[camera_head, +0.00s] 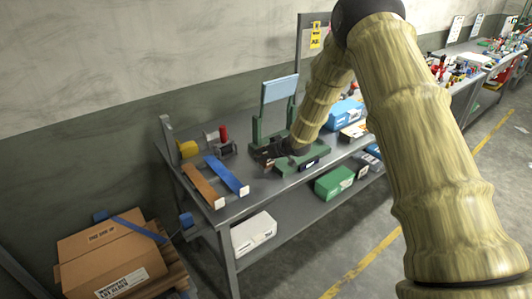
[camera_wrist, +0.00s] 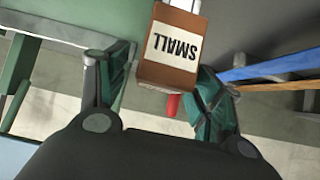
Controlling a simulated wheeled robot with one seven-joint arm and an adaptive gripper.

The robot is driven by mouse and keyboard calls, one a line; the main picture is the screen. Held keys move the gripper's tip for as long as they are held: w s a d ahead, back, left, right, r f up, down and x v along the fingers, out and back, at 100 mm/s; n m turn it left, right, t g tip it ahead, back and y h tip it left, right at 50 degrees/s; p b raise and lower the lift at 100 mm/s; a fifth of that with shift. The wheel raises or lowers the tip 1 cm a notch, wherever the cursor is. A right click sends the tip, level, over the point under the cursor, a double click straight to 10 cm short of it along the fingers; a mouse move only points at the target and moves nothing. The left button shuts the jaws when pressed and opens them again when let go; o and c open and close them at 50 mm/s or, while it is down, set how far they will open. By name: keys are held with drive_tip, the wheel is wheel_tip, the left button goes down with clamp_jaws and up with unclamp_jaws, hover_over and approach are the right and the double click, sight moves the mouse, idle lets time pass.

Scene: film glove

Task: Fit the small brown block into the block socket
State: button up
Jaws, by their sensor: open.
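The small brown block (camera_wrist: 165,76) shows in the wrist view with a white label reading SMALL, upside down. It sits between and just beyond the fingertips of my gripper (camera_wrist: 160,70), close to the right finger and with a gap to the left one. My gripper is open. In the head view my gripper (camera_head: 266,156) is low over the workbench, at the left end of a green fixture (camera_head: 318,152), and mostly hides the block. I cannot make out the block socket for certain.
The workbench (camera_head: 243,205) also holds an orange bar (camera_head: 203,185), a blue bar (camera_head: 227,175), a yellow roll (camera_head: 188,149) and a red cylinder (camera_head: 223,133). A light blue panel (camera_head: 280,88) stands upright behind my gripper. The blue box (camera_head: 345,113) lies to the right.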

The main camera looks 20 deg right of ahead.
drive_tip(key=shift+r, duration=0.1)
drive_tip(key=v, duration=1.1)
drive_tip(key=shift+s+r, duration=0.25)
drive_tip(key=shift+s, duration=0.05)
drive_tip(key=shift+d, duration=0.1)
